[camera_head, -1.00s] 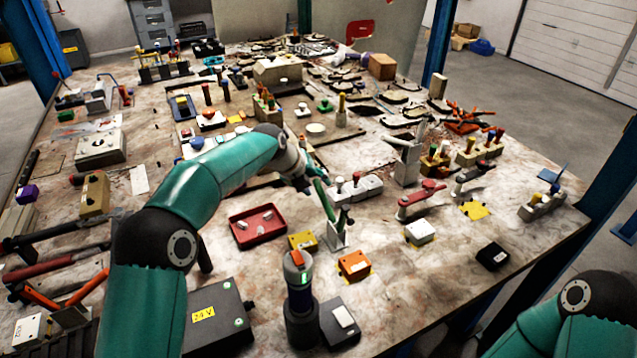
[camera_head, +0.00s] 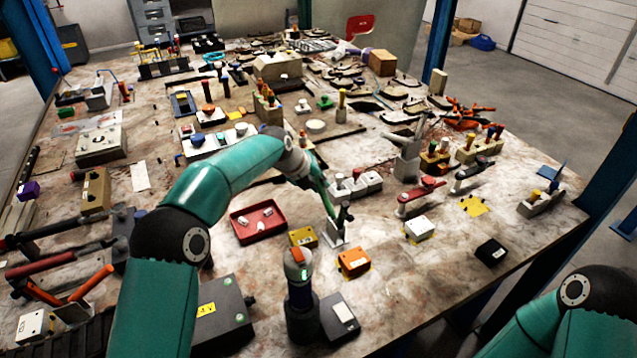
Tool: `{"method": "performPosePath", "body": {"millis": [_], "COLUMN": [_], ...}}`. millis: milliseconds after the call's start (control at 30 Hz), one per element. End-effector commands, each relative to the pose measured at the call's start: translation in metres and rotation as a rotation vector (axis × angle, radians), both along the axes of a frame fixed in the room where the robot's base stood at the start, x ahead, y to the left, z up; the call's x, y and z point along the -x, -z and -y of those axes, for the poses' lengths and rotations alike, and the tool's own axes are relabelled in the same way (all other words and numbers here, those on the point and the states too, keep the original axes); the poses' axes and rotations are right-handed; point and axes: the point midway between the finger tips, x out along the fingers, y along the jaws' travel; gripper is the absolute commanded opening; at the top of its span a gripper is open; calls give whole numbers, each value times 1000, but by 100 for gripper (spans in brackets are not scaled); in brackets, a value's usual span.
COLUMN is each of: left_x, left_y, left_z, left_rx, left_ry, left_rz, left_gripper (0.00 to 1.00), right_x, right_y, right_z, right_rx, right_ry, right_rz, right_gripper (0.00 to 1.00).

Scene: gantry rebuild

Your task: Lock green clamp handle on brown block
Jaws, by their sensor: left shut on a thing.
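The green clamp handle (camera_head: 327,205) slants down from my left gripper to a small grey clamp stand (camera_head: 335,236) near the middle of the table. My left gripper (camera_head: 314,184) is at the handle's upper end and shut on it; my own green wrist hides part of the fingers. A yellow-brown block (camera_head: 303,237) sits just left of the stand. I cannot tell whether it is the brown block or whether the clamp touches it. Another brown block (camera_head: 382,62) stands at the far edge. My right gripper is out of the picture.
A red tray (camera_head: 258,238) lies left of the clamp, and an orange box (camera_head: 353,262) in front. Grey switch blocks (camera_head: 357,184) stand close behind. A red-handled clamp (camera_head: 421,190) stands to the right.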

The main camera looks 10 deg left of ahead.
Motion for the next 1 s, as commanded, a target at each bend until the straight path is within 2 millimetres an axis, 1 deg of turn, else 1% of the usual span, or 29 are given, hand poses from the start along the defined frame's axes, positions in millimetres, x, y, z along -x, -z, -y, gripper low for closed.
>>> {"method": "performPosePath", "body": {"millis": [200,367,467,567,800,1000], "left_x": [0,2,4,6,17,26], "left_y": [1,1,0,-2,-12,-21], "left_z": [-1,0,3,5,12,18], "left_rx": [-4,-20,-41,-71,-167,-248], "left_ry": [0,1,2,3,5,5], "left_rz": [3,26,58,104,249,369], "left_gripper": [0,0,0,0,0,0], "right_x": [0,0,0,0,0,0], "right_y": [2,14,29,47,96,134], "right_z": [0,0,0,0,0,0], "right_rx": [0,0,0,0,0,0], "right_ry": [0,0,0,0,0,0], "right_rz": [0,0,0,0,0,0], "right_gripper": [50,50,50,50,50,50]}}
